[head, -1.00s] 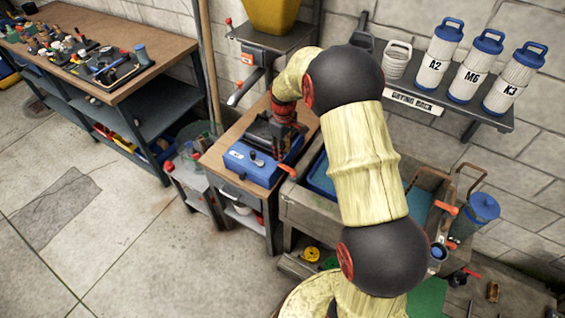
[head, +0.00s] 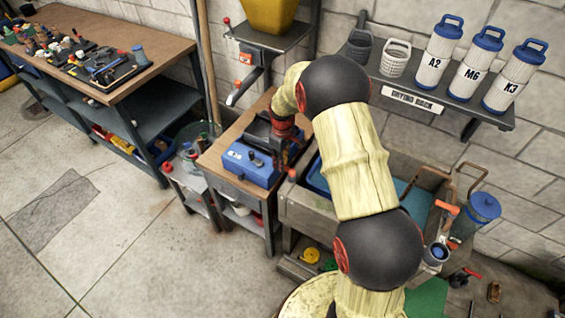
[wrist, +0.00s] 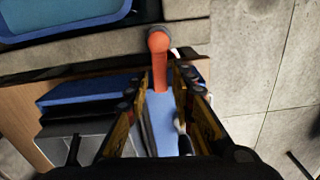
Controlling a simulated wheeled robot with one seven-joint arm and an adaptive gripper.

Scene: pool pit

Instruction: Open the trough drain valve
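The orange-red valve lever (wrist: 159,60) sticks out from the rim of the grey trough (wrist: 90,57) in the wrist view. In the head view, its round end (head: 292,173) shows at the trough's left front corner, partly hidden by my gripper (head: 282,155). In the wrist view, my gripper (wrist: 157,85) has its two fingers apart, one on each side of the lever's free end. Gaps show between the lever and both fingers, so they do not appear to touch it.
A blue box (head: 247,165) sits on the wooden bench (head: 213,156) just below and left of my gripper. Another orange lever (head: 447,207) is at the trough's right side. A drying rack (head: 440,95) with canisters is on the wall behind. The floor at left is clear.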

